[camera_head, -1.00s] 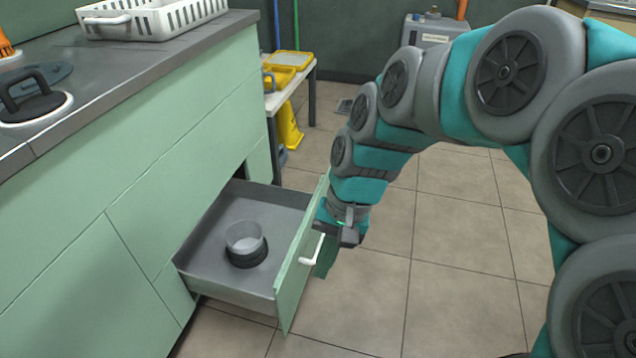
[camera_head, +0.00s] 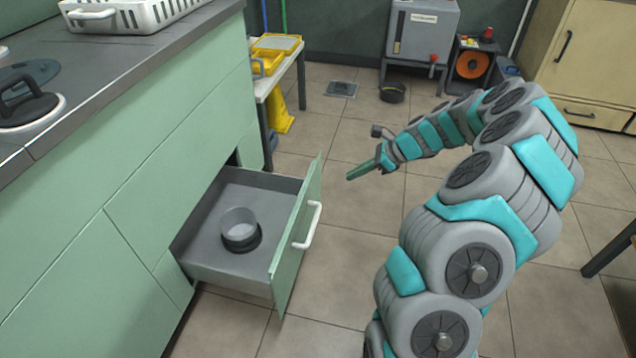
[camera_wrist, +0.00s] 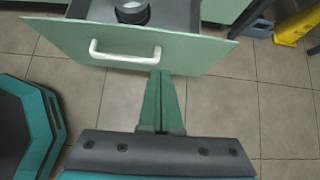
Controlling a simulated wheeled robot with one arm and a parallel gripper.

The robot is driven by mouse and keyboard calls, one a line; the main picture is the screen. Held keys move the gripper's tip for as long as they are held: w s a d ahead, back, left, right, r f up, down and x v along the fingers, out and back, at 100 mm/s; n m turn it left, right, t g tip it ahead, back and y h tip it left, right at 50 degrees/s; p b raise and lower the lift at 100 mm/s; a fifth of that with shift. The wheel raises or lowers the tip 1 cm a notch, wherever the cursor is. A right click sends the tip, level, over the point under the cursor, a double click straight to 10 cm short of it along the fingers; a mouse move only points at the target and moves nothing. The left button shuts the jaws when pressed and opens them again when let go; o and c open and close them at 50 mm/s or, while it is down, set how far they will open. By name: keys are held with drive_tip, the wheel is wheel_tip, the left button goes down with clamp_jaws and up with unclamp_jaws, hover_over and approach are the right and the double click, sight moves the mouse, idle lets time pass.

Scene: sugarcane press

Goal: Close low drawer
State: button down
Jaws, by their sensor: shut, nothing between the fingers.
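The low drawer (camera_head: 292,240) is pulled out of the green cabinet, with a white bar handle (camera_head: 307,226) on its front. A round dark and grey container (camera_head: 240,231) sits inside it. In the wrist view the drawer front (camera_wrist: 190,52) and handle (camera_wrist: 125,55) lie ahead of my gripper (camera_wrist: 162,76). My gripper (camera_head: 350,176) is shut and empty, to the right of the drawer front in the head view. A gap shows between its tips and the front there.
The green cabinet (camera_head: 185,145) carries a grey counter with a white basket (camera_head: 125,14). A small table (camera_head: 272,85) with yellow items stands behind. A grey machine (camera_head: 422,35) stands at the back. The tiled floor right of the drawer is mostly clear.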

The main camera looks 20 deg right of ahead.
approach(308, 190)
wheel_tip(308, 190, down, 4)
drive_tip(key=a, duration=0.1)
drive_tip(key=w+a, duration=0.1)
drive_tip(key=shift+w+a+f, duration=0.15)
drive_tip(key=shift+w+a, duration=0.4)
drive_tip(key=shift+a, duration=0.15)
drive_tip(key=w+a+p, duration=0.1)
drive_tip(key=w+a, duration=0.5)
drive_tip(key=a, duration=0.5)
drive_tip(key=w+a+p, duration=0.2)
drive_tip(key=w+a, duration=0.5)
drive_tip(key=a, duration=0.4)
drive_tip(key=shift+a, duration=0.2)
drive_tip(key=shift+s+d, duration=0.1)
drive_tip(key=shift+d, duration=0.05)
